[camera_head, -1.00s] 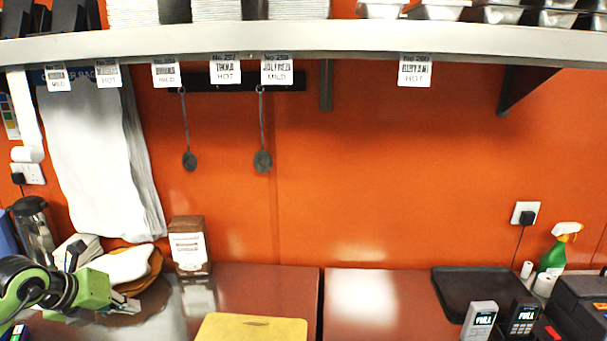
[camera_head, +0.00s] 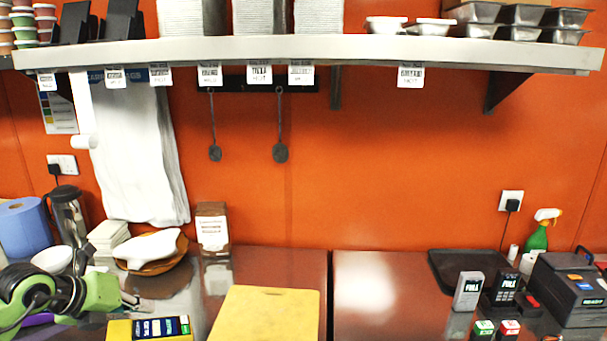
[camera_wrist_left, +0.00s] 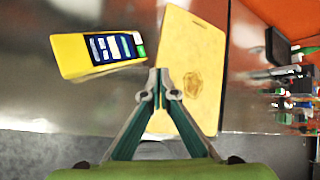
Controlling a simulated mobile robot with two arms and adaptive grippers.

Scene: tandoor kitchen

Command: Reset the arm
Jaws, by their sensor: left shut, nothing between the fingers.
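My left arm comes in from the left in the head view, green and black. My left gripper (camera_head: 133,301) is over the counter near its left end, shut and empty. In the left wrist view the two fingers of my left gripper (camera_wrist_left: 162,76) meet at their tips with nothing between them. Behind the tips lie a yellow board (camera_wrist_left: 197,62) and a yellow block with a dark screen (camera_wrist_left: 76,59). My right gripper is not in view.
The yellow board (camera_head: 262,318) lies on the counter, with the yellow block (camera_head: 117,331) left of it. Plates, a flask (camera_head: 68,215) and a blue roll (camera_head: 22,228) stand at the left. Card readers and a black tray (camera_head: 450,262) are at the right. A shelf (camera_head: 370,50) runs above.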

